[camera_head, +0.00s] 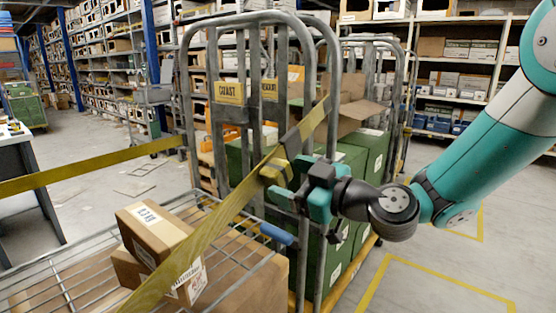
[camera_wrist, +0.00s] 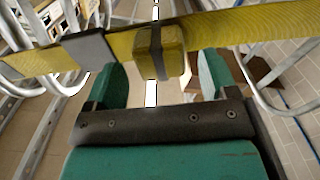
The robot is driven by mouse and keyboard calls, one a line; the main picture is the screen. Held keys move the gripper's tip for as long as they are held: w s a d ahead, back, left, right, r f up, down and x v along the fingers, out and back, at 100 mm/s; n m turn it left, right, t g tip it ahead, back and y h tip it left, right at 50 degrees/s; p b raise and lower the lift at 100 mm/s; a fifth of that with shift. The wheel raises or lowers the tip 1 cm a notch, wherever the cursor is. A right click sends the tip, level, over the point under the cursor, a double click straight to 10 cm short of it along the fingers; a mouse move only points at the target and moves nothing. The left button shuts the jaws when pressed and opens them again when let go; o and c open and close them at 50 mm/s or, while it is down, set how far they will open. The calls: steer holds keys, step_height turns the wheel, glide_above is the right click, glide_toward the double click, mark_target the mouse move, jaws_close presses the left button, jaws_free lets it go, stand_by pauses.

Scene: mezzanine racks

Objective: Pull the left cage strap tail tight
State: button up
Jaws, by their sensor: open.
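A yellow strap (camera_head: 205,238) runs diagonally across the front of the roll cage (camera_head: 187,75). It also crosses the top of the wrist view (camera_wrist: 260,32). A yellow block with a dark band (camera_head: 275,172), which looks like the folded strap tail, sits on the strap; it also shows in the wrist view (camera_wrist: 173,50). A grey buckle (camera_wrist: 88,50) is on the strap to its left. My gripper (camera_head: 297,183) is open, its teal fingers on either side of the block in the wrist view (camera_wrist: 160,72). I cannot tell whether they touch it.
Green crates (camera_head: 345,165) stand in the cages. Cardboard boxes (camera_head: 150,232) lie in a wire cage in front, with a blue handle (camera_head: 276,233) at its edge. Another yellow strap stretch (camera_head: 90,170) runs left. Floor at the right, with yellow lines (camera_head: 435,275), is clear.

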mark_target(241, 198)
steer(key=shift+p+x, duration=0.55)
steer(key=shift+x, duration=1.15)
steer(key=c, duration=1.3)
steer(key=s+a+f+b, duration=0.2)
steer(key=s+b, duration=0.1)
steer(key=s+a+b, duration=0.1)
steer(key=s+a, duration=0.1)
steer(key=shift+s+a+f, duration=0.1)
steer(key=shift+s+f, duration=0.1)
steer(key=shift+f, duration=0.2)
steer(key=o, duration=1.3)
steer(key=shift+s+a, duration=0.1)
